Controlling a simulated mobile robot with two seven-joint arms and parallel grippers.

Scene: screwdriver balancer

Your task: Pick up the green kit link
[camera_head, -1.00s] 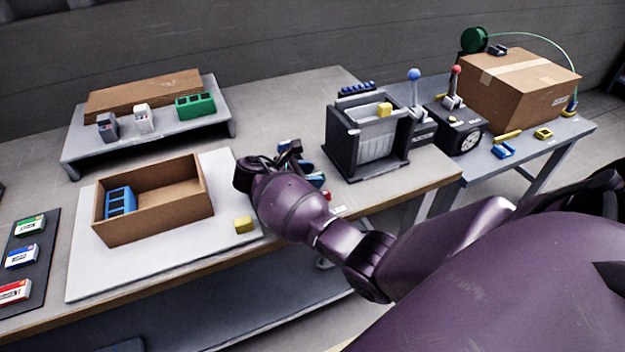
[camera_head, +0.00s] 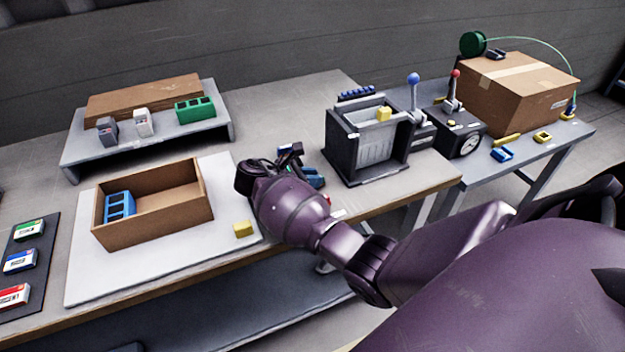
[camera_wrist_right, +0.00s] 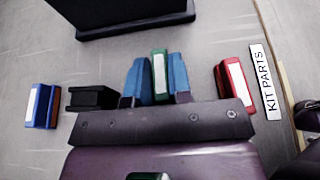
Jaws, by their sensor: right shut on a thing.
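The green kit link (camera_wrist_right: 160,75), a narrow green block with a white label strip, stands between the two blue-tipped fingers of my right gripper (camera_wrist_right: 158,82) in the right wrist view. The fingers are shut on it from both sides. In the head view the right gripper (camera_head: 312,176) is largely behind my own wrist, low over the table, and the green link cannot be made out there. A red labelled block (camera_wrist_right: 235,88) lies to the right of the fingers in the wrist view and a blue one (camera_wrist_right: 40,105) to the left. My left gripper is not in view.
A "KIT PARTS" label (camera_wrist_right: 264,82) lies near the table edge. A dark bin (camera_head: 362,160) stands right of the gripper. A cardboard tray (camera_head: 150,225) holding a blue block (camera_head: 119,205) sits on a white mat (camera_head: 190,262), with a yellow cube (camera_head: 243,229) near the mat's edge.

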